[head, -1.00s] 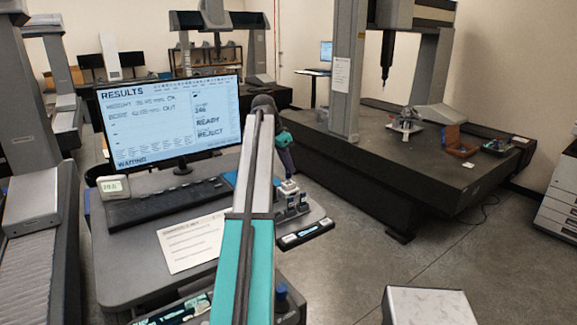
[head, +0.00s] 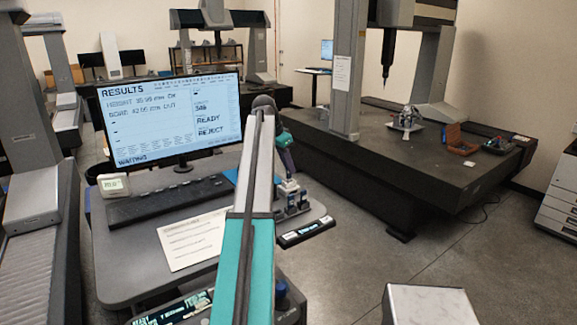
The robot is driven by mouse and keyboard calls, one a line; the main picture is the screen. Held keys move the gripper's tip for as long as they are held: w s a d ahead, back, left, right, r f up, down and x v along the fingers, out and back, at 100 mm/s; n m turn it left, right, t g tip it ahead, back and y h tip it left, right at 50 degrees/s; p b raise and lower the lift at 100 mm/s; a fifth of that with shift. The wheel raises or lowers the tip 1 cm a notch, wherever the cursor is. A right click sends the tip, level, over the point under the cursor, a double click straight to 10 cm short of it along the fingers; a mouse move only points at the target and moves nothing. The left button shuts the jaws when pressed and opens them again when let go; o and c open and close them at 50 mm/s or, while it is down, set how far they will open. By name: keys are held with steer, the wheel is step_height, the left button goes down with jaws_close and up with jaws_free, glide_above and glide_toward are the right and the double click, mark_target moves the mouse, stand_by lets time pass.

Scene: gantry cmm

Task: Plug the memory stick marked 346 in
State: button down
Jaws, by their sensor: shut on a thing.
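My gripper (head: 289,184) is small in the head view, at the far end of my teal and grey arm. It points down over a small holder (head: 292,207) at the right edge of the desk. It is shut on a small piece, which I take to be a memory stick. Its marking is too small to read, and the fingers mostly hide it. Small upright pieces stand in the holder below; I cannot tell whether the held piece touches it. The monitor (head: 170,118) shows RESULTS, 346, READY, REJECT and a waiting line.
A dark unit with a lit display (head: 306,232) lies in front of the holder. A keyboard (head: 165,200) and a printed sheet (head: 195,238) lie on the desk (head: 125,262). My arm covers the desk's middle. A dark measuring table (head: 440,180) stands behind right, with open floor between.

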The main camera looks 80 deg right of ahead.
steer(key=shift+f+b, duration=0.35)
steer(key=shift+f, duration=0.6)
stand_by(0.6)
steer(key=c, duration=1.8)
jaws_free()
steer(key=shift+r, duration=0.15)
steer(key=b+v, duration=0.3)
steer(key=v, duration=1)
steer(key=shift+w+a+r+b, duration=0.1)
steer(key=shift+w+r+b, duration=0.1)
steer(key=shift+b, duration=0.2)
steer(key=shift+s, duration=0.1)
